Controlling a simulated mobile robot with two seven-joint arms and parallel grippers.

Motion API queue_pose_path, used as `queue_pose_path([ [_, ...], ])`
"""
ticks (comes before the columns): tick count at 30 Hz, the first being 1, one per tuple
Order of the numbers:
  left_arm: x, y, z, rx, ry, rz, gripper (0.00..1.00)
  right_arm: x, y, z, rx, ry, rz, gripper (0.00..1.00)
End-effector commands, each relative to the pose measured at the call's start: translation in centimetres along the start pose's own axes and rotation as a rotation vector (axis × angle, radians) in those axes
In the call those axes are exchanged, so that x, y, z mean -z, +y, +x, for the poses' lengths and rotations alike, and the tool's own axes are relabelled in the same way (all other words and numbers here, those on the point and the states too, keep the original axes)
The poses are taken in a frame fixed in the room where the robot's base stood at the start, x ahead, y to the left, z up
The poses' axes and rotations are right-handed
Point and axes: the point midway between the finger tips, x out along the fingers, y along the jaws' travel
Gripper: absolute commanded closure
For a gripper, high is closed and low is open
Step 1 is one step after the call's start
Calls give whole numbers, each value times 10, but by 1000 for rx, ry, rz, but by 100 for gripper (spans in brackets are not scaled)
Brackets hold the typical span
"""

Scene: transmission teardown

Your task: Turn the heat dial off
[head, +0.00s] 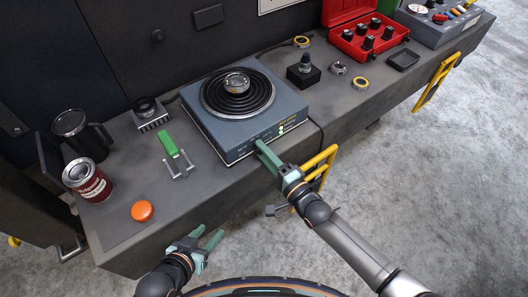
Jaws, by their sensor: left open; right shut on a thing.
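A blue-grey hot plate (212,130) with a black coil burner stands on the workbench. A metal ring-shaped part (236,82) sits on the coil. Small green and yellow lights (281,128) show on its front panel. My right gripper (262,148) reaches the front panel with its green fingers shut on the heat dial, which the fingers hide. The dial's setting cannot be read. My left gripper (212,240) is open and empty, low in front of the bench edge.
On the bench (130,178) stand a red can (88,182), a dark mug (82,132), an orange button (142,211) and a green-handled tool (168,145). A red case (362,35) is at the back right. Yellow handles (318,165) stick out from the bench front near my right gripper.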

Motion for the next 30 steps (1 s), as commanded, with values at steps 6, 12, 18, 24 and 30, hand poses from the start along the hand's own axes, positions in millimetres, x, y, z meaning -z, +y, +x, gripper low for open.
queue_pose_path([
  [6,0,0,0,0,0,0,50,0,0,0,0,0,0,100],
  [12,0,0,0,0,0,0,50,0,0,0,0,0,-7,100],
  [18,1,0,-1,0,0,0,50,0,0,0,-1,0,-63,100],
  [24,3,1,-3,-1,0,0,50,0,0,0,-1,1,-192,100],
  [30,4,1,-4,-2,-2,-1,50,0,0,0,-1,1,-375,100],
])
